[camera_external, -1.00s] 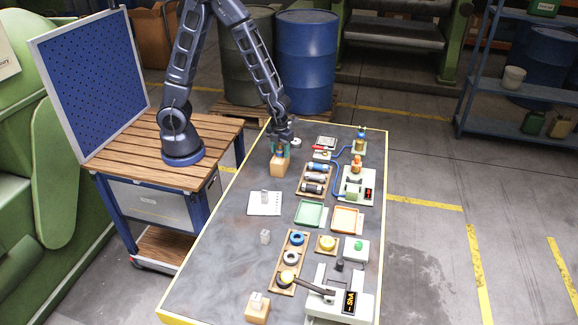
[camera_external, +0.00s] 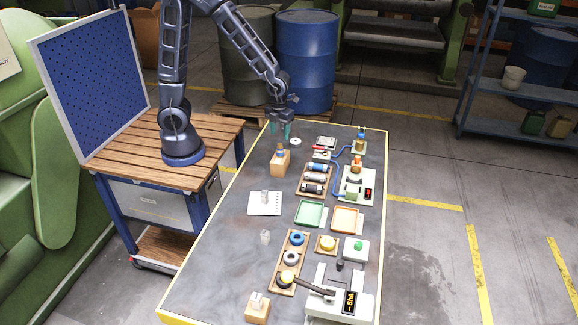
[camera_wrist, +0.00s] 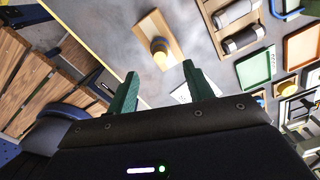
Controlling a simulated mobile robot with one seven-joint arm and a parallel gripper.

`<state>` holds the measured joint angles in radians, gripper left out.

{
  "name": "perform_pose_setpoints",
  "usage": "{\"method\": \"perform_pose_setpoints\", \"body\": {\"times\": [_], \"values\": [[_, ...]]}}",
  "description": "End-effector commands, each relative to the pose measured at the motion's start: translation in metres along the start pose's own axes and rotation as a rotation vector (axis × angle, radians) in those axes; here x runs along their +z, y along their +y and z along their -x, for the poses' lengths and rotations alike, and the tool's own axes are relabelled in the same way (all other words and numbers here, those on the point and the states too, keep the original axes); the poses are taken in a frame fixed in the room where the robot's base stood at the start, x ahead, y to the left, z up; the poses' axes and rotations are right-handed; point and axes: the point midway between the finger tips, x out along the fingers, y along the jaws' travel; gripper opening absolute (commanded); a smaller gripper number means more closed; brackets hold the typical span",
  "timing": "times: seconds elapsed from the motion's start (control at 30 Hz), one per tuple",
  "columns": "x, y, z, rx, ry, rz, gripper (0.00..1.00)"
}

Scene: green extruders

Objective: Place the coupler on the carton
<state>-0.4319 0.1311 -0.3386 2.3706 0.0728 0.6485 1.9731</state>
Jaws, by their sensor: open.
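A tan carton (camera_external: 279,164) stands on the far left part of the dark table. In the wrist view the coupler (camera_wrist: 160,52) shows on the carton (camera_wrist: 151,24), beyond my fingertips. My gripper (camera_external: 280,131) is open and empty, with green fingers, above and slightly behind the carton. The wrist view shows the two fingers (camera_wrist: 160,73) apart with nothing between them.
Green (camera_external: 310,214) and orange (camera_external: 346,219) trays lie mid-table. Another tan block (camera_external: 257,313) stands at the near edge. The table's left strip is mostly clear.

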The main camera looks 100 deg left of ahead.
Motion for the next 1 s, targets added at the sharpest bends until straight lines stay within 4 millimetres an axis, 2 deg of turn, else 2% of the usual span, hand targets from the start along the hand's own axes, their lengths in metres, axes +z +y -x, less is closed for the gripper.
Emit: {"method": "perform_pose_setpoints", "body": {"times": [0.1, 0.33, 0.47, 0.77, 1.0], "values": [[0.001, -0.001, 0.015, -0.002, -0.002, 0.000, 0.52], [0.000, 0.000, 0.030, -0.002, -0.003, 0.009, 0.52], [-0.005, 0.005, 0.044, -0.013, -0.021, 0.088, 0.52], [-0.034, 0.036, 0.106, -0.102, -0.077, 0.536, 0.52], [-0.060, 0.069, 0.150, -0.202, -0.065, 0.923, 0.52]]}}
